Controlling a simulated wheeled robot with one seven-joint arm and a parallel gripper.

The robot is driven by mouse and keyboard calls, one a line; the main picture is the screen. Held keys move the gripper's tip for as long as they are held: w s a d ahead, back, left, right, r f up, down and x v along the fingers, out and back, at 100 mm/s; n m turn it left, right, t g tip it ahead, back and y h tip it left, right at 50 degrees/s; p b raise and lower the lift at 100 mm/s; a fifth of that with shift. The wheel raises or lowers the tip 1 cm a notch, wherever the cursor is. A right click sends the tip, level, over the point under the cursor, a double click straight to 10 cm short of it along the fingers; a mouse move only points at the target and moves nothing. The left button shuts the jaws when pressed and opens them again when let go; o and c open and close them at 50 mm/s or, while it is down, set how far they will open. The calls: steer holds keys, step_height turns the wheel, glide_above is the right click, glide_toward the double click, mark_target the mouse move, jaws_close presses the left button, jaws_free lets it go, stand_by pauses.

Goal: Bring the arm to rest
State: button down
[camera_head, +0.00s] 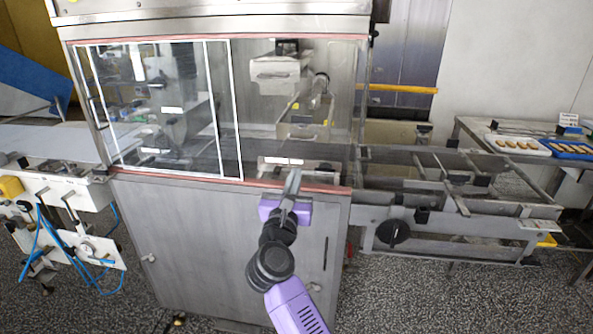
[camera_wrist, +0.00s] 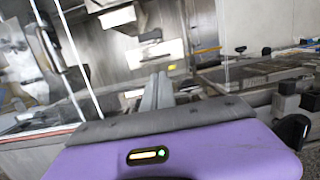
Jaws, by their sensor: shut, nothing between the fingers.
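My gripper (camera_head: 293,176) is at the end of my purple and black arm, in front of the machine's clear window, low and right of the window's middle. Its fingers are together with nothing between them. In the wrist view the closed grey fingers (camera_wrist: 158,90) point forward past the purple gripper body, toward the window. I cannot tell whether the fingertips touch the window's lower edge.
The steel enrober (camera_head: 225,240) with its white-framed sliding window (camera_head: 240,110) stands right in front. A mesh conveyor (camera_head: 450,180) runs out to the right. A side table with trays of biscuits (camera_head: 517,145) is at far right. A conveyor with blue hoses (camera_head: 60,190) is at left.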

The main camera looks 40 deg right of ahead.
steer(key=shift+s+a, duration=0.15)
steer(key=shift+a, duration=0.1)
